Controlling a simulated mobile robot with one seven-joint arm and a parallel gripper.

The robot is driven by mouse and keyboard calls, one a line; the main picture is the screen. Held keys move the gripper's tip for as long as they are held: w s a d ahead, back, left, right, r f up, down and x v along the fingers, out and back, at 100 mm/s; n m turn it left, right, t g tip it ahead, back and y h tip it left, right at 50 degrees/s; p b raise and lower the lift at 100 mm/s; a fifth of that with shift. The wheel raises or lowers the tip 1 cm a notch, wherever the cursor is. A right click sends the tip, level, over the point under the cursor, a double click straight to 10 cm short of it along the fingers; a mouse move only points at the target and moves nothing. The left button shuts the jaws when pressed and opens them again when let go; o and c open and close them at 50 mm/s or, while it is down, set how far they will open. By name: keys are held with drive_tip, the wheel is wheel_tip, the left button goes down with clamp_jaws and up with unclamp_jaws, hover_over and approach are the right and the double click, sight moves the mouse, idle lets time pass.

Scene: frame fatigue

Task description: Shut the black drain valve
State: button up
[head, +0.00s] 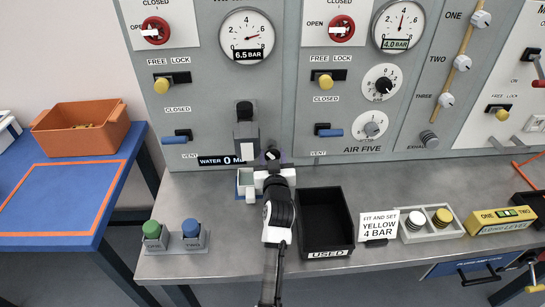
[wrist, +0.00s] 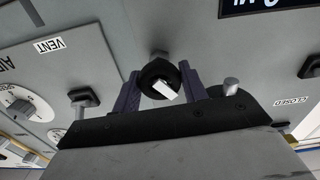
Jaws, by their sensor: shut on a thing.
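The black drain valve (wrist: 153,72) is a round black knob with a white bar on its face, below the panel's water unit. In the wrist view the white bar lies at a slant. My gripper (wrist: 159,84) has its two purple fingers on either side of the knob, shut on it. In the head view my gripper (head: 272,158) reaches up to the panel's lower edge, and the valve (head: 272,154) shows only as a small dark patch between the fingers. My wrist and fingers hide most of it there.
A black filter housing (head: 244,112) is just above left, with a small pale cup (head: 246,192) below. A black USED tray (head: 325,212) stands right of my arm on the steel bench (head: 190,268). Green (head: 152,230) and blue (head: 191,228) capped pieces stand left.

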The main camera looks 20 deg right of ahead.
drive_tip(key=o, duration=1)
drive_tip(key=shift+s, duration=0.1)
drive_tip(key=b+v, duration=0.4)
drive_tip(key=v, duration=0.9)
drive_tip(key=shift+s, duration=0.3)
